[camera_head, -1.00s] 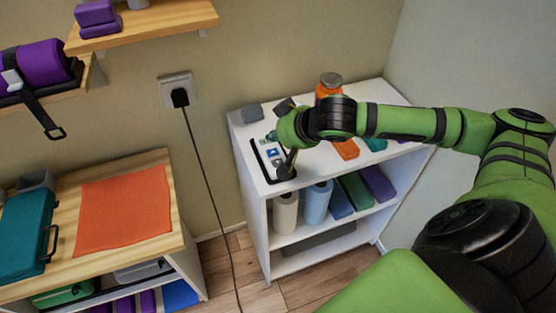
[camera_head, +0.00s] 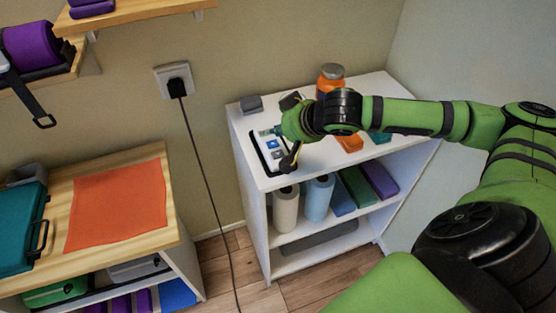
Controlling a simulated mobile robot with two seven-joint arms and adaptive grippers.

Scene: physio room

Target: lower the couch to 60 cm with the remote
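The remote (camera_head: 271,143), a pale flat piece with blue and grey buttons, lies in a black-edged tray (camera_head: 261,160) on top of the white shelf unit, near its front left corner. My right gripper (camera_head: 287,150) reaches in from the right and is over the remote's right side. A dark finger points down beside the lower buttons, and my green wrist hides part of the remote. I cannot tell whether the finger touches a button, or how far apart the fingers are. My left gripper and the couch are not in view.
On the white shelf unit (camera_head: 240,125), a grey block (camera_head: 251,104), an orange jar (camera_head: 330,80) and an orange block (camera_head: 349,144) stand near my arm. Rolls and coloured blocks fill the shelf below. A wooden table (camera_head: 165,236) with an orange cloth (camera_head: 117,206) is left; a cable (camera_head: 199,160) hangs between.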

